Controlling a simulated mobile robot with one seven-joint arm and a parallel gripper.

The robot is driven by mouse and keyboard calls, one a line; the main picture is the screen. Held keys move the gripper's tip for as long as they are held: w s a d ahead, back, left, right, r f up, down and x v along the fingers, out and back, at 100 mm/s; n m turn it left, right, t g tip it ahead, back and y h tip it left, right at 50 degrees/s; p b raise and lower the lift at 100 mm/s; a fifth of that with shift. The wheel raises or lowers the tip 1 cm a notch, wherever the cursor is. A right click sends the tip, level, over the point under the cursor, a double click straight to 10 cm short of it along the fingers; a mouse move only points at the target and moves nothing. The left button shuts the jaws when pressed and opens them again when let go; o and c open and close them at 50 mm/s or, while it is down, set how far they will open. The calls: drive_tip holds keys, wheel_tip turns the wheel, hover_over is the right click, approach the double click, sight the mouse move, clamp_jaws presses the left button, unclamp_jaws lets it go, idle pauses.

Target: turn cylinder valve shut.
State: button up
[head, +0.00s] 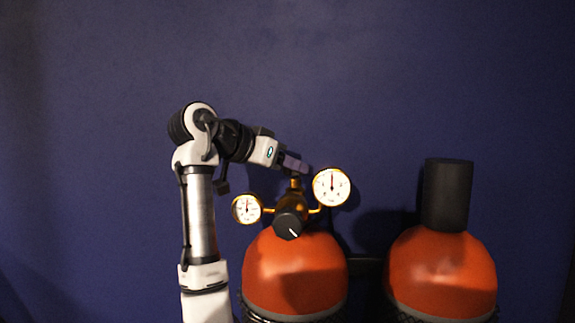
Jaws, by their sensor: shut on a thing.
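The left orange gas cylinder (295,272) carries a brass valve body (293,202) with a black knob (288,225) facing me, marked with a white line. The cylinder valve's brass top (296,183) stands above the body, just under my fingers. My gripper (299,166) reaches in from the left at the top of the valve and is shut on it. The fingers are small in the picture, and the exact grip and the valve's handle are hidden by them.
A small gauge (247,208) sits left of the valve and a larger gauge (332,187) sits close to the right of my gripper. A second orange cylinder (441,272) with a black cap (447,194) stands at right. The dark blue wall (400,80) is behind; above is clear.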

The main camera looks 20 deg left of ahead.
drive_tip(key=shift+r, duration=0.1)
idle(0.3)
drive_tip(key=o, duration=1)
drive_tip(key=shift+c, duration=0.2)
drive_tip(key=b+v, duration=0.3)
drive_tip(key=v, duration=1)
drive_tip(key=shift+s+a, duration=0.3)
drive_tip(key=shift+a, duration=0.05)
